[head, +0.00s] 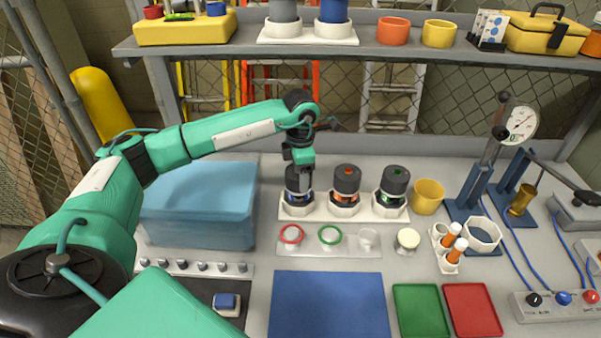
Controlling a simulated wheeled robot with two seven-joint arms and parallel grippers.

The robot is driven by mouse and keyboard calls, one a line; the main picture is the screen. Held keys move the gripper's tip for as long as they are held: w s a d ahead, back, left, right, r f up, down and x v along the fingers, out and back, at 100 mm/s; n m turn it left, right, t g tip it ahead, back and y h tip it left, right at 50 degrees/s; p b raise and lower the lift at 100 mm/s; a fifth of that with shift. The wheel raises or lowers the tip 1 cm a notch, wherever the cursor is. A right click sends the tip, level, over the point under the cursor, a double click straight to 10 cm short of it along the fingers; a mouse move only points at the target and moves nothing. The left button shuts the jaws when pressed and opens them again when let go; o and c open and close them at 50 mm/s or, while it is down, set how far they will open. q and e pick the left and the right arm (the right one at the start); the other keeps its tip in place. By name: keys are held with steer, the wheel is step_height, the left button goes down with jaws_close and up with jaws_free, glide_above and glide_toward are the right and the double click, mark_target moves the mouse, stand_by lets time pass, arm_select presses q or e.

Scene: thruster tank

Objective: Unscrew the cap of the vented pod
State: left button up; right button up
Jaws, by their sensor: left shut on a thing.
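Three dark pods stand upright in a row in a white rack (344,213). The left pod (298,197) has a blue band, the middle pod (345,187) an orange mark on its cap, and the right pod (393,187) a green mark. I cannot tell from this view which one is vented. My left gripper (302,181) points down over the left pod and is shut on its dark cap. The gripper hides much of that cap, so I cannot tell how far it is turned. My right gripper is out of view.
A clear strip (329,246) with a red ring (291,234) and a green ring (330,235) lies in front. A blue tank (197,215) stands left, a yellow cup (428,197) right. A shelf (380,48) runs above. The blue mat (328,305) is bare.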

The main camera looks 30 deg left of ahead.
arm_select(q)
steer(key=n, duration=0.4)
steer(key=shift+n, duration=0.3)
steer(key=n, duration=0.4)
steer(key=shift+p, duration=0.4)
steer(key=shift+o, duration=0.2)
steer(key=n, duration=0.4)
steer(key=shift+n+p, duration=0.35)
steer(key=shift+n, duration=0.05)
steer(key=n, duration=0.3)
steer(key=shift+s+d+n+p, duration=0.1)
steer(key=shift+n+p, duration=0.2)
steer(key=shift+n, duration=0.1)
steer(key=o, duration=1)
steer(key=shift+r, duration=0.15)
